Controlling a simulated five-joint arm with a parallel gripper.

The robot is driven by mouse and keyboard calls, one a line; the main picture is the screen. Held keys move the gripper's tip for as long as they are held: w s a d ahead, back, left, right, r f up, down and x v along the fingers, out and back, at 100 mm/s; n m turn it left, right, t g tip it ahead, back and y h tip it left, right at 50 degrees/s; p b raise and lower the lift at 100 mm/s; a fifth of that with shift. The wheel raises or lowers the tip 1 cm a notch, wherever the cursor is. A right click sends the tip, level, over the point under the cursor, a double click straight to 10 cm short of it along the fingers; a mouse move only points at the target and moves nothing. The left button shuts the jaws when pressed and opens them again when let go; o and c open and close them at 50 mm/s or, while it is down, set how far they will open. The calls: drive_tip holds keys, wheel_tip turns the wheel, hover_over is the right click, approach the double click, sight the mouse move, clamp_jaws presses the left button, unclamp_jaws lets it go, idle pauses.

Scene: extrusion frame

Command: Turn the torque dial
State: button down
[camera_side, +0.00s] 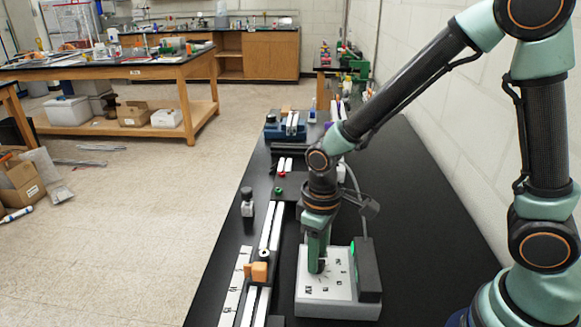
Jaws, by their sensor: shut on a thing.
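A light grey box (320,294) with dark markings on its sloping top stands on the black bench. My gripper (317,264) points straight down onto the upper middle of this top. Its fingers are shut on the torque dial, among the markings. The fingers hide most of the dial, and its setting cannot be read.
A dark upright block (366,268) with a green light stands at the box's right side. Left of the box lie a long white-topped rail (270,228) and an orange block (259,271). The bench's right side is clear.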

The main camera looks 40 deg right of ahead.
drive_tip(key=shift+m, duration=0.3)
drive_tip(key=shift+c, duration=2.2)
unclamp_jaws()
wheel_tip(320, 180, up, 12)
drive_tip(key=shift+r, duration=0.1)
drive_tip(key=s+d+r+m+t, duration=0.3)
drive_tip(key=d+r+t, duration=0.2)
drive_tip(key=d, duration=0.5)
drive_tip(key=shift+s+d+r+m+t, duration=0.2)
drive_tip(key=shift+s+r+m+t, duration=0.1)
drive_tip(key=shift+s+r+m, duration=0.1)
